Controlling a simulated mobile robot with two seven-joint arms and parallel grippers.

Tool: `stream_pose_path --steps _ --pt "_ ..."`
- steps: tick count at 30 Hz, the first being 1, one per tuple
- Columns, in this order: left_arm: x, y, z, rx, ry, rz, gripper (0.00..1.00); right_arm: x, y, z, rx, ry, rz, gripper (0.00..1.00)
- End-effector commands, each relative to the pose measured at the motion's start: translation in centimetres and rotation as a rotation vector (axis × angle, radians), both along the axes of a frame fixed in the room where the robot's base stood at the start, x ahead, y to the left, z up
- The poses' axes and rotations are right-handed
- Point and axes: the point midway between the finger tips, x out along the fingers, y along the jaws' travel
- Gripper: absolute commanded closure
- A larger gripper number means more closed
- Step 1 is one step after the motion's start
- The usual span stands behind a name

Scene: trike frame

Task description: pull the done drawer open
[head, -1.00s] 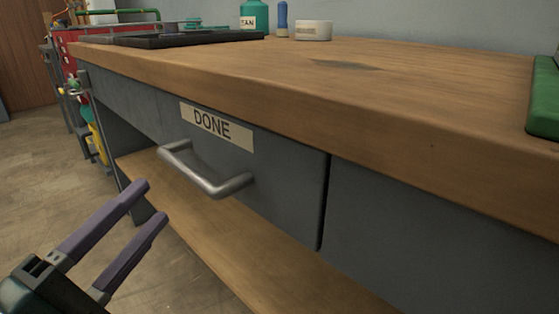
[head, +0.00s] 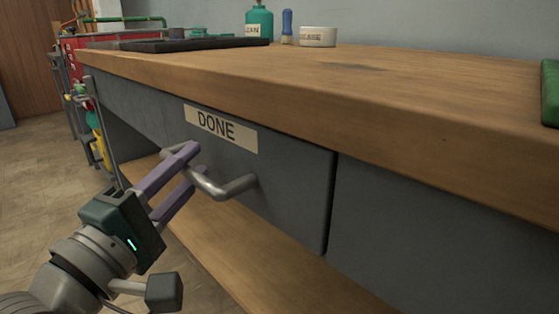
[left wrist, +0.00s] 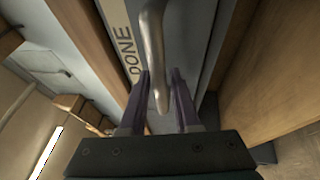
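The done drawer (head: 290,184) is a grey drawer front under the wooden worktop, with a "DONE" label (head: 221,128) near its top edge. It appears shut, flush with the front beside it. Its silver bar handle (head: 228,188) sticks out below the label. My left gripper (head: 190,162) is open at the left part of the handle. In the left wrist view the handle (left wrist: 153,50) runs down between the two purple fingers (left wrist: 160,88), with a gap visible on each side. The fingers partly hide the handle's left end in the head view. My right gripper is not in view.
The wooden worktop (head: 330,90) overhangs the drawer. On it are a dark tray (head: 180,44), a teal bottle (head: 259,24), a white tub (head: 318,37) and a green item (head: 550,95) at the right. A wooden lower shelf (head: 240,262) runs beneath the drawer.

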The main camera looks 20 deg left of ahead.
Motion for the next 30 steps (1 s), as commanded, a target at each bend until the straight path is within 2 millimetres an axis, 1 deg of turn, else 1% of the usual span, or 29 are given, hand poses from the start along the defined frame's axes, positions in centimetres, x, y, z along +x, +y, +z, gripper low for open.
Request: stream_pose_path --steps 1,6,7,8,30 --pt "-0.01 0.0 0.0 0.0 0.0 0.0 0.76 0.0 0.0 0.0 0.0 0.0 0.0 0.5" --pt "-0.02 -0.01 0.0 0.0 0.0 0.0 0.95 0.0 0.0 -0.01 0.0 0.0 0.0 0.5" --pt "-0.02 0.0 0.0 0.0 0.0 0.0 0.99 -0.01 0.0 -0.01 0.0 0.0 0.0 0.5" --pt "-0.02 0.0 -0.01 0.0 0.0 0.0 1.0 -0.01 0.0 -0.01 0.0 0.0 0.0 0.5" --pt "-0.02 -0.01 0.0 0.0 0.0 0.0 1.0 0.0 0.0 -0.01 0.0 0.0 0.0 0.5"
